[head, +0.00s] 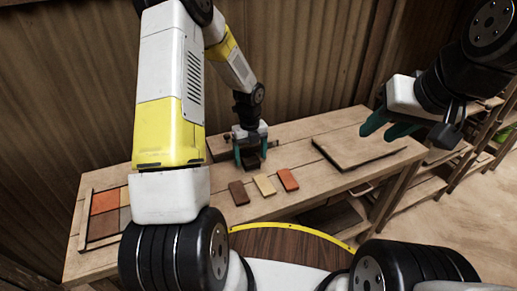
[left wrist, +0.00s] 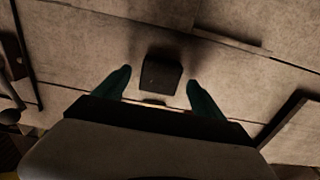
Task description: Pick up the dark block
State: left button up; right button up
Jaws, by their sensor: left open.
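The dark block (head: 252,159) is on the wooden bench in the head view, below my left gripper (head: 251,157). The left wrist view shows the block (left wrist: 161,73) as a small dark box lying between the two teal fingertips of this gripper (left wrist: 157,84). The left gripper is open, with a gap on both sides of the block. The block's lower part is hard to make out in the shadow. My right gripper (head: 386,128) hangs over the right part of the bench. Its teal fingers stand apart with nothing seen between them.
Brown (head: 238,193), tan (head: 264,185) and orange (head: 288,179) tiles lie in a row before the left gripper. A tray (head: 84,221) with coloured tiles is at the left. A flat board (head: 355,149) lies to the right. Shelves (head: 420,187) stand at the right.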

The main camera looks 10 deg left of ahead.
pick_arm(q)
notch_tip(320, 180, down, 2)
jog(key=shift+f, duration=0.25)
jog(key=c, duration=1.6)
jog(key=shift+r, duration=0.15)
jog(key=shift+r, duration=0.6)
notch_tip(320, 180, up, 2)
jog(key=shift+r, duration=0.1)
jog(key=s+d, duration=0.1)
jog(key=s, duration=0.4)
jog(key=s+d+r, duration=0.1)
jog(key=s+d, duration=0.1)
jog(key=s, duration=0.3)
jog(key=s+d, duration=0.1)
jog(key=s, duration=0.4)
jog(key=shift+s+d+r, duration=0.2)
jog(key=shift+d, duration=0.05)
